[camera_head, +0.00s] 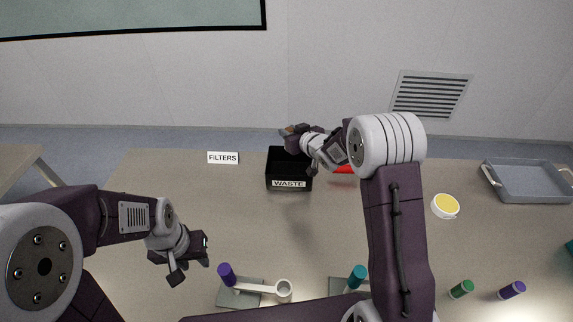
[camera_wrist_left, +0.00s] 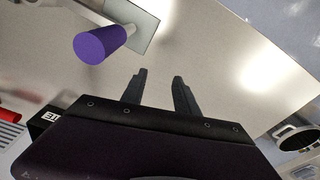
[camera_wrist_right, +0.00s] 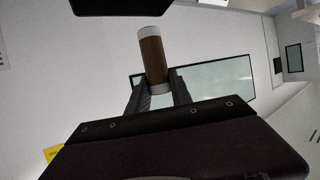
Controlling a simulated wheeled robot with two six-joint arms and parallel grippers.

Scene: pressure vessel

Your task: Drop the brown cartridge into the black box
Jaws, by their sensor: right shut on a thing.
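The black box (camera_head: 289,161), with a WASTE label on its front, stands open near the back middle of the table. A corner of it shows in the left wrist view (camera_wrist_left: 42,121). My right gripper (camera_wrist_right: 157,92) is shut on the brown cartridge (camera_wrist_right: 152,58), which has white ends. In the head view my right gripper (camera_head: 291,131) is above the back rim of the box, and the cartridge is small and hard to make out. My left gripper (camera_wrist_left: 160,80) is open and empty. In the head view it hangs over the left front of the table (camera_head: 191,270).
A purple-handled part (camera_head: 227,274) and a teal one (camera_head: 357,277) stand at the front. Green (camera_head: 461,289) and purple (camera_head: 512,290) pieces lie front right. A yellow-topped round container (camera_head: 445,206), grey tray (camera_head: 530,182), red object (camera_head: 344,169) and FILTERS sign (camera_head: 223,157) are also there.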

